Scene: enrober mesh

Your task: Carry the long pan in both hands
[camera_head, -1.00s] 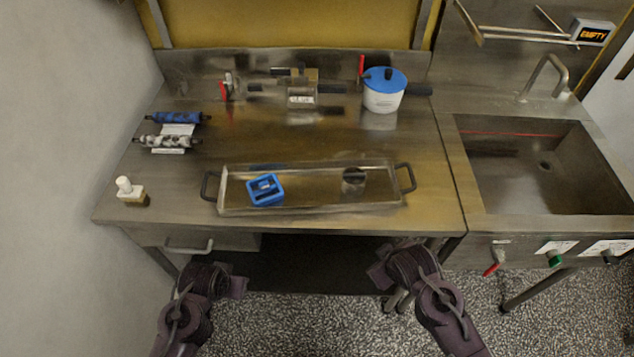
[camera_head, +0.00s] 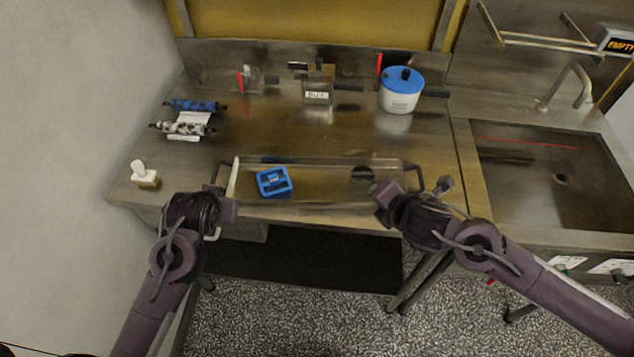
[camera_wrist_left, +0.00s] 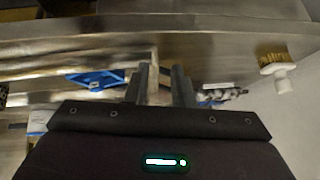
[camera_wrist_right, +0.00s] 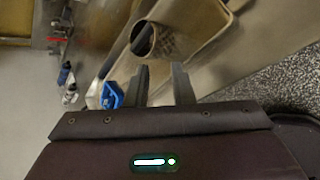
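The long metal pan (camera_head: 325,185) lies on the steel table near its front edge, with a dark looped handle at each end. In it are a blue square frame (camera_head: 273,181) and a dark round cup (camera_head: 362,174). My left gripper (camera_head: 228,210) is by the pan's left end, in front of the left handle (camera_head: 216,177). My right gripper (camera_head: 412,190) is by the right end, near the right handle (camera_head: 419,178). Both wrist views show the fingers apart with nothing between them, left (camera_wrist_left: 160,82) and right (camera_wrist_right: 162,82). Neither gripper clearly touches the pan.
A blue-lidded pot (camera_head: 402,92), a labelled box (camera_head: 318,92) and a red-handled item (camera_head: 245,79) stand at the back. Two rollers (camera_head: 183,128) and a white-handled brush (camera_head: 144,175) are at left. The sink (camera_head: 545,180) is at right. The table's middle is clear.

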